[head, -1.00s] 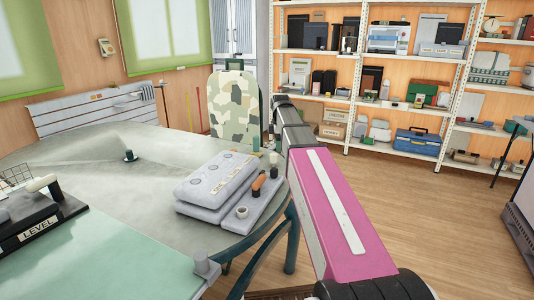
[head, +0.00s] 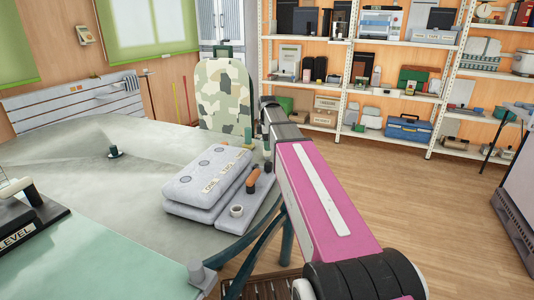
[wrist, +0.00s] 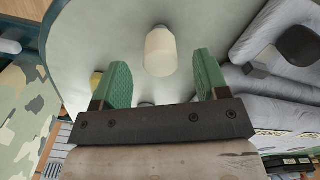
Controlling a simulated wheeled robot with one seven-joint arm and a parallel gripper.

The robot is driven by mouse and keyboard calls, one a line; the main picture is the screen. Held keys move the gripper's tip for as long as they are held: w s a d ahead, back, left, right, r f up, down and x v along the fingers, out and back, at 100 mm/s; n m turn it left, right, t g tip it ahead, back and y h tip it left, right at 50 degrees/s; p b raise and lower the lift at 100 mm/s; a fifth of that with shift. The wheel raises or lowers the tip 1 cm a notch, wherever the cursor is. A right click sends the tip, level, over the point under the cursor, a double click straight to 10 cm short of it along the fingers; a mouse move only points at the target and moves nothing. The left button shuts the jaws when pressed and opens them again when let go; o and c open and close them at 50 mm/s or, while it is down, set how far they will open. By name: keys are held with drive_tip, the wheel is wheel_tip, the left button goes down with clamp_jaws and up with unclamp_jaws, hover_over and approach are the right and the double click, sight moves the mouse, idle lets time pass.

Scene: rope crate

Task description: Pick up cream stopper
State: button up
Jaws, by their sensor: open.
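The cream stopper (wrist: 160,52) stands out pale in the wrist view, near the top middle, over the grey round tabletop (wrist: 95,35). My gripper (wrist: 162,64) is open, with one green finger on each side of the stopper and a gap to both. The fingers do not visibly touch it. In the head view my arm reaches over the table's right edge. There its far end hides my fingers, and I cannot make out the cream stopper.
Grey padded slabs (head: 205,180) lie on the table beside an orange-brown stopper (head: 252,180) and a white ring (head: 236,211). A small dark piece (head: 113,151) stands farther left. A camouflage suitcase (head: 223,92) stands behind the table, with shelves (head: 395,90) beyond. The left tabletop is largely clear.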

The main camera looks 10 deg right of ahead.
sight(267, 153)
drive_tip(key=shift+a+f, duration=0.1)
drive_tip(key=shift+f, duration=2.3)
drive_tip(key=c, duration=1.2)
drive_tip(key=shift+r, duration=0.15)
